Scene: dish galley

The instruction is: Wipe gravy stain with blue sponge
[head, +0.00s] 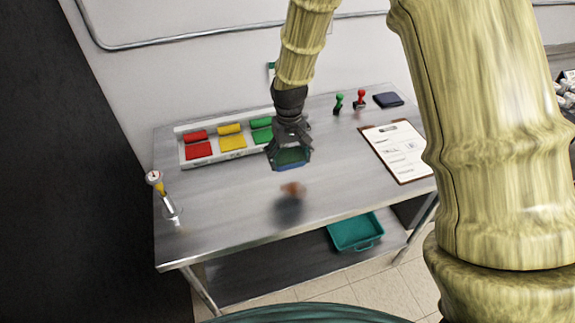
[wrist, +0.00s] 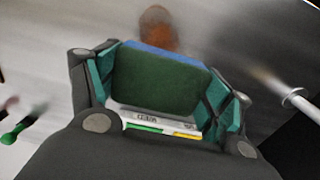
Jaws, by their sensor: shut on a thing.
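My gripper (head: 290,150) is above the middle of the steel table, shut on a sponge with a blue layer and a dark green layer. In the wrist view the sponge (wrist: 160,85) sits between the teal-lined fingers. The sponge (head: 290,166) shows only in part in the head view, hanging over the table. The brown gravy stain (head: 292,189) is on the tabletop just in front of the sponge. The stain (wrist: 159,27) also shows beyond the sponge in the wrist view. The sponge appears to be above the surface, apart from the stain.
A white tray (head: 183,156) with red, yellow and green items lies behind the gripper. A gauge-topped probe (head: 160,190) stands at the left edge. A clipboard (head: 400,150), green and red stamps (head: 360,98) and a dark pad (head: 388,100) are at right. A teal bin (head: 355,233) is below.

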